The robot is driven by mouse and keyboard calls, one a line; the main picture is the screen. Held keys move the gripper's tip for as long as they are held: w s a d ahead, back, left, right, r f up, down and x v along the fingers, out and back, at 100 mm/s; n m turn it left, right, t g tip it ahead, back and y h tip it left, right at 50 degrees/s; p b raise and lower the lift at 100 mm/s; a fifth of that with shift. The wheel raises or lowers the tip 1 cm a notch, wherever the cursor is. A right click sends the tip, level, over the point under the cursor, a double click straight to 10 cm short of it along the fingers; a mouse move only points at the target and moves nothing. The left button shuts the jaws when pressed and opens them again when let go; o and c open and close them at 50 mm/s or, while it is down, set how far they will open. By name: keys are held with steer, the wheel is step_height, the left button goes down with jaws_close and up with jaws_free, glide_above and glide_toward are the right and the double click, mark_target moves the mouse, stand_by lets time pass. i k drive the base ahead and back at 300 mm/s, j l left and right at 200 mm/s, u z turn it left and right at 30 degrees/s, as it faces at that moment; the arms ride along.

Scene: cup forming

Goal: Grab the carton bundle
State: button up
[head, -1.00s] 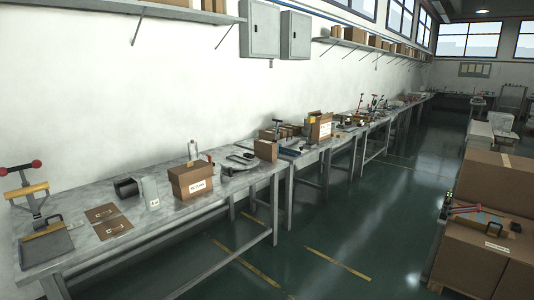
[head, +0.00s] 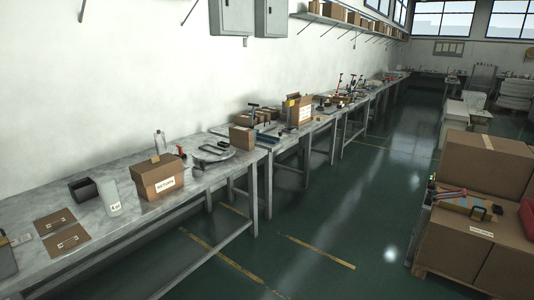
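Two flat brown carton pieces with small pale labels, (head: 54,221) and (head: 68,240), lie side by side near the left end of the grey workbench (head: 120,233). I cannot tell for sure whether these are the carton bundle. An upright brown carton box (head: 155,184) with a white label stands to their right on the same bench. My gripper is not in view.
A dark open box (head: 83,189) and a pale upright block (head: 110,196) stand between the flat pieces and the box. Large cartons (head: 482,165) on a pallet stand at the right, with tools on top. The green floor (head: 320,225) between is clear.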

mark_target(241, 138)
steer(key=i+u, duration=0.1)
steer(key=i, duration=0.4)
steer(key=i+l+u, duration=0.1)
steer(key=i, duration=0.4)
steer(key=i+l+u, duration=0.1)
steer(key=i, duration=0.4)
steer(key=i+l+u, duration=0.1)
steer(key=i+l, duration=0.2)
steer(key=i, duration=0.2)
steer(key=i+l+u, duration=0.1)
steer(key=i, duration=0.4)
steer(key=i+l+u, duration=0.1)
steer(key=i+l, duration=0.25)
steer(key=i, duration=0.15)
steer(key=i+l, duration=0.3)
steer(key=i, duration=0.15)
steer(key=u, duration=0.05)
